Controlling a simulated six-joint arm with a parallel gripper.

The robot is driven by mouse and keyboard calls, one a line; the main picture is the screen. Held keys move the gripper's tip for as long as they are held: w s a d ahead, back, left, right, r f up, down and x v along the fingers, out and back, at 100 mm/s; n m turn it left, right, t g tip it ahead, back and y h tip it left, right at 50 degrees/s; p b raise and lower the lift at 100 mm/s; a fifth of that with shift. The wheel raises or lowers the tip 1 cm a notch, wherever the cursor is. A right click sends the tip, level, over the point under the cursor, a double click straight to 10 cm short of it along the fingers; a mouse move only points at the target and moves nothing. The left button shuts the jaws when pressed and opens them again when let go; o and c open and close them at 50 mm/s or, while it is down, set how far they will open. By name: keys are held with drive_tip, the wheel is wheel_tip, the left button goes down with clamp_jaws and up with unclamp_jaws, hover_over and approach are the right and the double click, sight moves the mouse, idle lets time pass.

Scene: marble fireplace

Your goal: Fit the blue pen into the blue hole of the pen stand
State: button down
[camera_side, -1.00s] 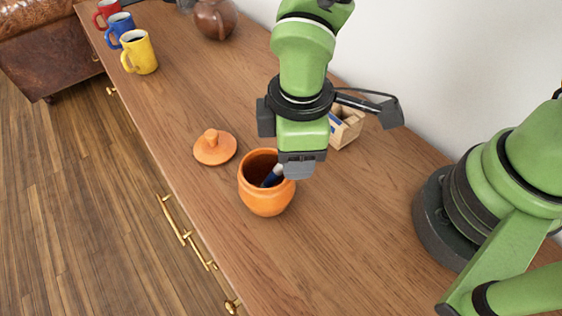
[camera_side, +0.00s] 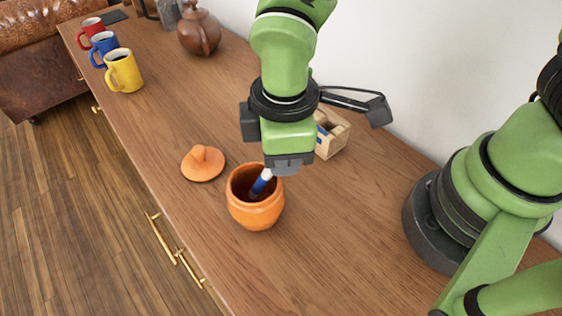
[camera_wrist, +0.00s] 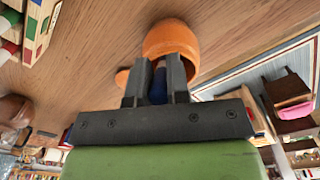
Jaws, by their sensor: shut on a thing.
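The blue pen (camera_side: 260,183), blue with a white end, is held upright but somewhat tilted, its lower part inside the orange pot (camera_side: 257,214). My gripper (camera_side: 270,172) is above the pot's right rim and is shut on the pen's upper end. In the wrist view the blue pen (camera_wrist: 159,84) shows between the two fingers, with the orange pot (camera_wrist: 172,38) beyond. The wooden pen stand (camera_side: 331,136) is behind and right of my gripper, partly hidden by it. It also shows at the upper left of the wrist view (camera_wrist: 40,22). Its blue hole cannot be made out.
An orange lid (camera_side: 203,166) lies left of the pot. Yellow (camera_side: 123,72), blue (camera_side: 103,48) and red (camera_side: 91,30) mugs stand at the far left. A brown teapot (camera_side: 199,32) is at the back. The wall is behind; the counter's right front is clear.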

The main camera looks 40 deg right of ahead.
wheel_tip(320, 180, up, 8)
drive_tip(key=shift+f, duration=0.1)
idle(0.4)
drive_tip(key=shift+r, duration=1.5)
drive_tip(key=w+d+f+m+g+h, duration=0.1)
drive_tip(key=w+d+h, duration=0.15)
drive_tip(key=d, duration=0.45)
drive_tip(key=m+g, duration=0.1)
drive_tip(key=g, duration=0.2)
hover_over(334, 131)
drive_tip(key=w+d, duration=0.1)
drive_tip(key=w, duration=0.1)
wheel_tip(334, 131, down, 10)
drive_tip(key=shift+s+f+h, duration=0.15)
drive_tip(key=shift+f+h, duration=0.2)
